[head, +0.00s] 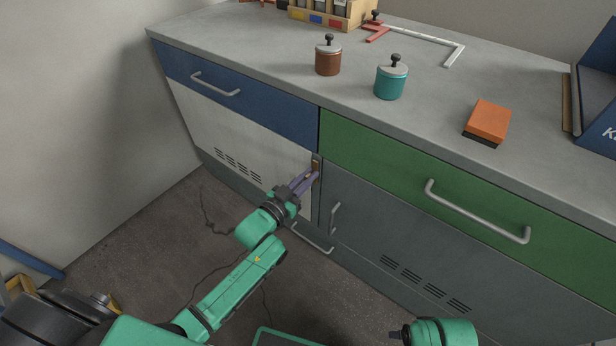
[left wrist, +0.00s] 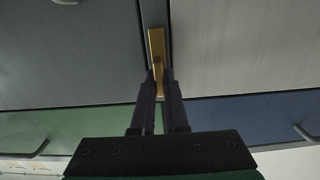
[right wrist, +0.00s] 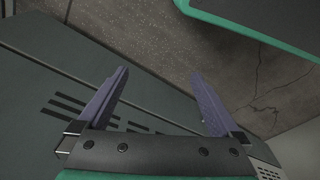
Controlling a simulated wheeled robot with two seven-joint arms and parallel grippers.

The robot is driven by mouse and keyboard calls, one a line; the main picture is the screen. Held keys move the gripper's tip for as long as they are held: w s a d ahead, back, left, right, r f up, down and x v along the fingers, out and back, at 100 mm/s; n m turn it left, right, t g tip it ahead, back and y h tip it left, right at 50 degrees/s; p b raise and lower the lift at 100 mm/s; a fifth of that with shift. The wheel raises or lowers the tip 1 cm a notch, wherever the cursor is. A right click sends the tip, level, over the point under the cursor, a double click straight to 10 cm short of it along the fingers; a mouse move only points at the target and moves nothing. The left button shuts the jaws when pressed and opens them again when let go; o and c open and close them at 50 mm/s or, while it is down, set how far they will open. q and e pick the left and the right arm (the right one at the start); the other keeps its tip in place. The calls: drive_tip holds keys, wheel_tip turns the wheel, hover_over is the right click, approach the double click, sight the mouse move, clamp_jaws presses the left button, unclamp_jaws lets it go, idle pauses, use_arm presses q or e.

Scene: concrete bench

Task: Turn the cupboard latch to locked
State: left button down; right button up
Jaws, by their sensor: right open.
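The cupboard latch (head: 316,165) is a small brass piece at the seam between the pale left door and the grey right door. In the left wrist view the brass latch (left wrist: 156,45) shows as an upright strip just past my fingertips, its end partly hidden between them. My left gripper (head: 311,177) is at the latch, its fingers close together on its turning part; it also shows in the left wrist view (left wrist: 160,80). The latch's exact angle is hard to make out. My right gripper (right wrist: 160,88) is open and empty, low in front of the cupboard.
A blue drawer (head: 240,95) and a green drawer (head: 420,185) with bar handles sit above the doors. The grey door's handle (head: 335,218) is just right of my left gripper. Jars, an orange block (head: 488,121) and a rack stand on the bench top (head: 440,95).

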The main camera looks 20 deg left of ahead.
use_arm(q)
drive_tip(key=shift+r, duration=0.1)
drive_tip(key=shift+n, duration=0.3)
drive_tip(key=shift+r+n+p, duration=0.1)
drive_tip(key=shift+n+p, duration=0.4)
drive_tip(key=shift+p, duration=0.1)
drive_tip(key=n, duration=0.5)
drive_tip(key=n+p, duration=0.1)
drive_tip(key=n, duration=0.5)
drive_tip(key=a+f+n, duration=0.1)
drive_tip(key=n, duration=0.4)
drive_tip(key=shift+w+f, duration=0.1)
drive_tip(key=shift+w, duration=0.15)
use_arm(e)
drive_tip(key=s+d+f, duration=0.1)
drive_tip(key=s+f, duration=0.2)
drive_tip(key=f, duration=0.3)
drive_tip(key=shift+d, duration=0.25)
use_arm(q)
drive_tip(key=shift+n, duration=0.3)
use_arm(e)
drive_tip(key=shift+w+r, duration=0.1)
drive_tip(key=shift+w, duration=0.05)
